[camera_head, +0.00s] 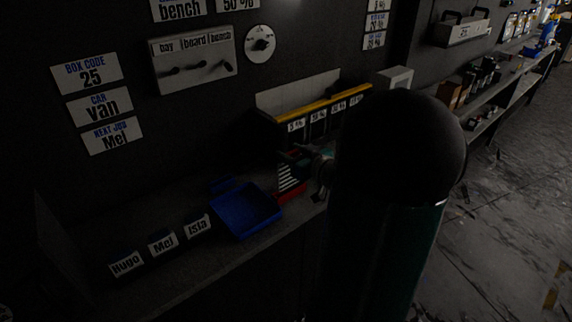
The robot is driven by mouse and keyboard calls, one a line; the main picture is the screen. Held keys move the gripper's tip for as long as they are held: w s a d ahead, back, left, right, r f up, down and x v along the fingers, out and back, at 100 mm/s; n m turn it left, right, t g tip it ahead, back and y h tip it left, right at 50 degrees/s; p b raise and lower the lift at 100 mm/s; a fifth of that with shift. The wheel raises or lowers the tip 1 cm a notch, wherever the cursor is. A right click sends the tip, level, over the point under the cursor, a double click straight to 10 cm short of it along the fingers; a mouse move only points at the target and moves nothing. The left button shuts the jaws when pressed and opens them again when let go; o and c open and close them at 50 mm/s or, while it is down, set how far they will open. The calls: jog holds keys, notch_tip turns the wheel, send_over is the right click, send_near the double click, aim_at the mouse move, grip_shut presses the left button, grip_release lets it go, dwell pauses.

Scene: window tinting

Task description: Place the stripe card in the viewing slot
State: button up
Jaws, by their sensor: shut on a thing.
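The stripe card (289,178), dark with pale horizontal stripes, shows upright just right of the blue tray, near the bench's front edge. My gripper (305,157) is at its upper right and appears shut on it; the fingertips are small and dark. A red piece (292,193) shows beside and below the card. I cannot tell whether the card touches it or stands in a slot. I cannot make out the viewing slot for certain; my arm hides part of the bench right of the card.
The blue tray (246,209) sits left of the card. Holders labelled Hugo, Mel and Isla (162,242) stand further left. A yellow-edged rack (322,103) with percent labels stands behind my gripper. A pale box (394,78) is behind my arm. The bench's front left (190,272) is clear.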

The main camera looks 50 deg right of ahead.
notch_tip(320, 180, down, 6)
jog(key=w+d, duration=0.1)
jog(key=w, duration=0.1)
jog(key=shift+w+d+f, duration=0.15)
jog(key=shift+w+d, duration=0.05)
jog(key=shift+f, duration=0.1)
jog(key=o, duration=1.2)
